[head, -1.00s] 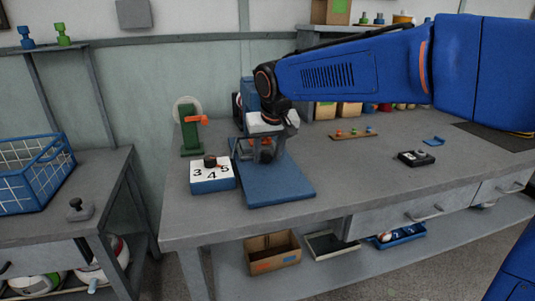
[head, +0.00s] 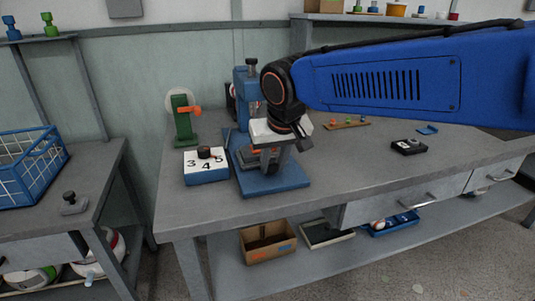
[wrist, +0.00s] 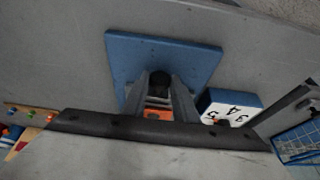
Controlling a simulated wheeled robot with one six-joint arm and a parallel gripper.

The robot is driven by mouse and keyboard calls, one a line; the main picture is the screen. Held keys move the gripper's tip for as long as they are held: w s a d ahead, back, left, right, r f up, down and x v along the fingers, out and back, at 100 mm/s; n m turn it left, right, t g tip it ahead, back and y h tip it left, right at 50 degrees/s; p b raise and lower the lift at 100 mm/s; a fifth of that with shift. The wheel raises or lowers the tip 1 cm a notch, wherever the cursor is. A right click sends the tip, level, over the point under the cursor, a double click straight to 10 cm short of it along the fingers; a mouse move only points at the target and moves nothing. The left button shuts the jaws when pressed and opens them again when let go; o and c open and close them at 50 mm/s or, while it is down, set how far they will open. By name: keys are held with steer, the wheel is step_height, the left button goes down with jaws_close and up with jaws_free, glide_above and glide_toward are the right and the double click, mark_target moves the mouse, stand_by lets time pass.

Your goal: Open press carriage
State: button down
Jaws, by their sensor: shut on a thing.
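The ball press has a blue upright column (head: 243,95) and a flat blue base plate (head: 272,183) on the bench. In the head view, the press carriage (head: 252,158) shows as a grey and orange part low over the plate, partly hidden by my gripper (head: 275,158). My gripper points down in front of the column. In the wrist view, my gripper (wrist: 160,88) has its fingers close around a dark round knob (wrist: 160,79), with an orange part (wrist: 157,115) just behind it. The exact contact is hard to see.
A white-topped blue number box (head: 206,168) stands close left of the base plate. A black device (head: 408,147) lies to the right. The bench front (head: 330,195) is clear.

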steer(key=shift+s+d+r, duration=0.1)
steer(key=shift+s+d, duration=0.15)
steer(key=shift+s, duration=0.65)
steer(key=shift+s+d, duration=0.2)
steer(key=shift+s, duration=0.65)
steer(key=c, duration=1.4)
jaws_free()
steer(key=shift+c, duration=0.2)
steer(key=v, duration=1.7)
steer(key=shift+s, duration=0.15)
steer(key=shift+d, duration=0.2)
steer(key=s+d+f+m, duration=0.1)
steer(key=s+d+f, duration=0.2)
steer(key=d+f, duration=0.5)
steer(key=s+d+f+m, duration=0.1)
steer(key=s+d+f, duration=0.2)
steer(key=d+f, duration=0.4)
steer(key=s+d+f+m+h, duration=0.1)
steer(key=s+d+f, duration=0.3)
steer(key=d+f, duration=0.4)
step_height(320, 180, down, 3)
steer(key=shift+d+f+t, duration=0.1)
steer(key=shift+d+t, duration=0.2)
steer(key=shift+d, duration=0.1)
